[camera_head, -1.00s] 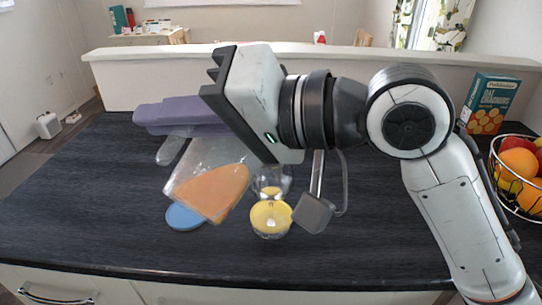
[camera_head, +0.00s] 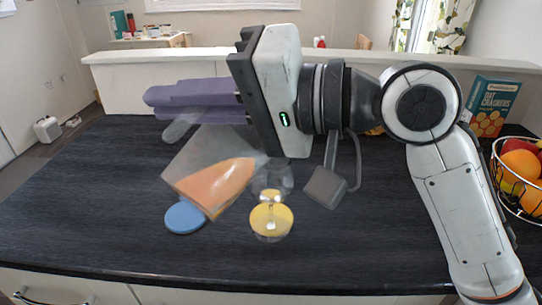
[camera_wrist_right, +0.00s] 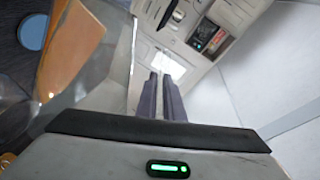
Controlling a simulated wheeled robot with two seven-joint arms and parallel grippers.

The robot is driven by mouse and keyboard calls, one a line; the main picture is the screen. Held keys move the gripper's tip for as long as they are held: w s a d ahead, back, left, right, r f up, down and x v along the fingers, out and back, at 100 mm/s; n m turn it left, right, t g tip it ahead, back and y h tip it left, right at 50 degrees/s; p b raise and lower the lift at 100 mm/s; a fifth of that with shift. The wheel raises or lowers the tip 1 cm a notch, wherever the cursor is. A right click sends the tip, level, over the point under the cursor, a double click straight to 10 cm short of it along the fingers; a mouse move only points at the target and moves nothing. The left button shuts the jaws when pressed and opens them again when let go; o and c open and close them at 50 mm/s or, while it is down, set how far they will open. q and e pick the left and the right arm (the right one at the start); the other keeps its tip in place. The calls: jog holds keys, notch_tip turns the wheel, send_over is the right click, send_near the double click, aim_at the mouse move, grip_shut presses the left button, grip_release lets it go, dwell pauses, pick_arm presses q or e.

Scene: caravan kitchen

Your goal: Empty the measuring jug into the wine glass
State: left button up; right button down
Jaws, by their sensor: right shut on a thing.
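The clear measuring jug (camera_head: 205,155) is held tilted above the counter, with orange liquid (camera_head: 218,187) slanting toward its right-hand edge. My right gripper (camera_head: 195,97) has purple fingers, shut on the jug at its far side; the exact grip is partly hidden. The wine glass (camera_head: 273,178) stands just right of the jug, its clear bowl close to the jug's right edge in the picture. A yellow round patch (camera_head: 271,222) shows at its lower part. I cannot tell whether liquid is flowing. The orange liquid also shows in the right wrist view (camera_wrist_right: 68,50). My left gripper is not in view.
A blue disc (camera_head: 185,217) lies on the dark counter (camera_head: 90,200) below the jug. A wire fruit basket (camera_head: 520,195) and an oat crackers box (camera_head: 490,105) stand at the right. The counter's left side and front are clear.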

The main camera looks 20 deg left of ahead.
jog(key=shift+w+d+r+m, duration=0.1)
jog(key=shift+w+r+m, duration=0.2)
jog(key=shift+w+r, duration=0.1)
jog(key=shift+w+d+r+y, duration=0.2)
jog(key=shift+w+y, duration=0.1)
jog(key=shift+w, duration=0.1)
jog(key=shift+w+d+r+m, duration=0.15)
jog(key=shift+w+r+m, duration=0.05)
jog(key=shift+w+m, duration=0.2)
jog(key=shift+w+d+r+m, duration=0.2)
jog(key=shift+w+m, duration=0.1)
jog(key=shift+w, duration=0.2)
jog(key=shift+w+r+g+y, duration=0.1)
jog(key=shift+r+g+y, duration=0.05)
jog(key=shift+g+y, duration=0.2)
jog(key=shift+w+d+r+m+p, duration=0.2)
jog(key=shift+w+r+m+p, duration=0.2)
jog(key=shift+w+m+p, duration=0.55)
jog(key=shift+w+d+r+m+y+p, duration=0.25)
jog(key=shift+y+p, duration=0.1)
jog(key=shift+p, duration=0.45)
